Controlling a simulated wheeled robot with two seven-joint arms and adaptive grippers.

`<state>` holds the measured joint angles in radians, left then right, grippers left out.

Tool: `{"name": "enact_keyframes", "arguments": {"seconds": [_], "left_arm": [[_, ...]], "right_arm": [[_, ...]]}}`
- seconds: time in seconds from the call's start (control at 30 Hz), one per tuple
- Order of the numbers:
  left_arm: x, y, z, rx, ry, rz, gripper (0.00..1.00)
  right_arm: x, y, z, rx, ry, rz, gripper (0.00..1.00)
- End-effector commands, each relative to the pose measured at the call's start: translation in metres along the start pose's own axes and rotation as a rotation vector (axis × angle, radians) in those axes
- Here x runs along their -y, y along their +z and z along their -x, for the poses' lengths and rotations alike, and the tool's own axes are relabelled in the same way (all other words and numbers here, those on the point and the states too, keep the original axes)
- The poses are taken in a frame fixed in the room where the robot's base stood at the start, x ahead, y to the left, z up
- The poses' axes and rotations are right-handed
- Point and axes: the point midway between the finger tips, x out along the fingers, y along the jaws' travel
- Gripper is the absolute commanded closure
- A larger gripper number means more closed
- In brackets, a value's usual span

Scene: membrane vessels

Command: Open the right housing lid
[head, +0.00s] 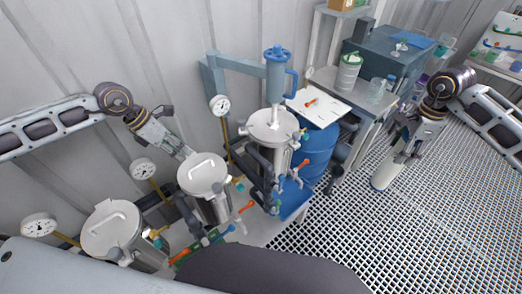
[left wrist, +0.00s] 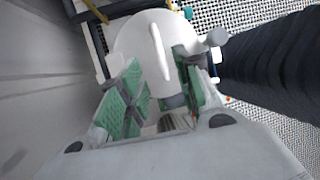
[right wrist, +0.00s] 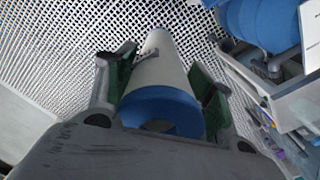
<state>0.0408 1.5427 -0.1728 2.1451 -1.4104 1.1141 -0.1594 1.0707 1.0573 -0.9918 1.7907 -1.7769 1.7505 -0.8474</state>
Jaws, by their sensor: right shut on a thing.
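Several steel vessels with round lids stand in a row in the head view: a front-left one with its lid (head: 112,228), a middle one with its lid (head: 203,173), and a far-right one (head: 262,128) by a blue pump. All lids sit on their vessels. My left gripper (head: 184,153) is open and empty just above the middle lid. In the left wrist view this pale lid (left wrist: 137,45) and its bar handle (left wrist: 160,52) lie beyond the spread fingers (left wrist: 160,88). My right gripper (head: 397,158) is shut on a white cylinder (head: 385,177) with a blue end (right wrist: 160,108).
The blue pump (head: 278,72) stands tall at the far-right vessel. Gauges (head: 143,169) and coloured valve handles (head: 246,207) crowd the vessels. A blue barrel (head: 318,155) and a bench (head: 365,100) stand behind. The grating floor (head: 430,220) at right is clear.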

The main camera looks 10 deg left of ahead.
Motion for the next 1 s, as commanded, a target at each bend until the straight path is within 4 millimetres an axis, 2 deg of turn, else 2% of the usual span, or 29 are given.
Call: {"name": "enact_keyframes", "arguments": {"seconds": [0.57, 1.0], "left_arm": [[0.000, 0.001, -0.023, 0.003, 0.000, 0.002, 0.66], [0.000, 0.001, -0.049, 0.003, 0.000, 0.003, 0.66]], "right_arm": [[0.000, 0.000, 0.003, 0.000, -0.001, 0.000, 0.91], [0.000, 0.000, 0.009, 0.000, -0.001, 0.000, 0.91]]}}
